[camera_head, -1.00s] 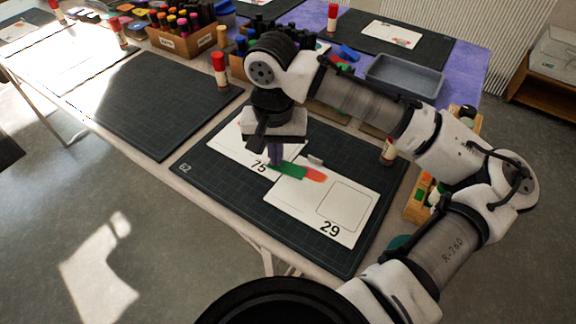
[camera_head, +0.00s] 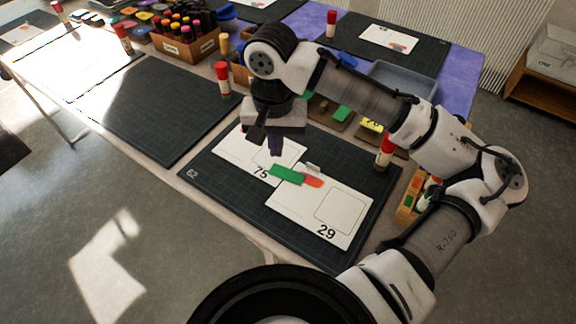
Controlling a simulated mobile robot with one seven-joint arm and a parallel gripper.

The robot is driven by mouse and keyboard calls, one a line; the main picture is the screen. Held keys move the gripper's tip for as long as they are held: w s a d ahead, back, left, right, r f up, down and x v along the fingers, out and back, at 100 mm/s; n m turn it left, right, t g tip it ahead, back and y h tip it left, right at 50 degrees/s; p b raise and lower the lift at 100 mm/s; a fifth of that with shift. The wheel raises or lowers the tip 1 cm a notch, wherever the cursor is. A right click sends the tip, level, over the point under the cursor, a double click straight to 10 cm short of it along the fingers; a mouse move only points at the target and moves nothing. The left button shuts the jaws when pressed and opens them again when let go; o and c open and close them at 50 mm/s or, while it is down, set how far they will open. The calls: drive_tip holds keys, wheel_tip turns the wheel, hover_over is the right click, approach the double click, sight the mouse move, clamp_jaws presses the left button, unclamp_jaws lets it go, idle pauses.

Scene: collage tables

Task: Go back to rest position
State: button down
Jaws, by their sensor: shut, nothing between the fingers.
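My gripper (camera_head: 276,152) points down above the card marked 75 (camera_head: 232,150), near the middle of the dark cutting mat marked 62 (camera_head: 225,192). It is shut and empty, and appears raised just above the card. A green strip (camera_head: 288,174) lies across the edges of the 75 card and the card marked 29 (camera_head: 290,204). A red-orange piece (camera_head: 313,181) lies at its right end on the 29 card. A small pale piece (camera_head: 313,168) sits beside them. My wrist hides part of the mat's back edge.
A glue stick (camera_head: 385,152) stands right of the mat and another (camera_head: 222,78) at its back left. A box of markers (camera_head: 190,45), a grey tray (camera_head: 400,80) and a wooden holder (camera_head: 410,195) surround the area. The left mat (camera_head: 150,105) is bare.

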drive_tip(key=shift+r+p, duration=0.55)
drive_tip(key=shift+r, duration=0.25)
drive_tip(key=shift+r, duration=0.1)
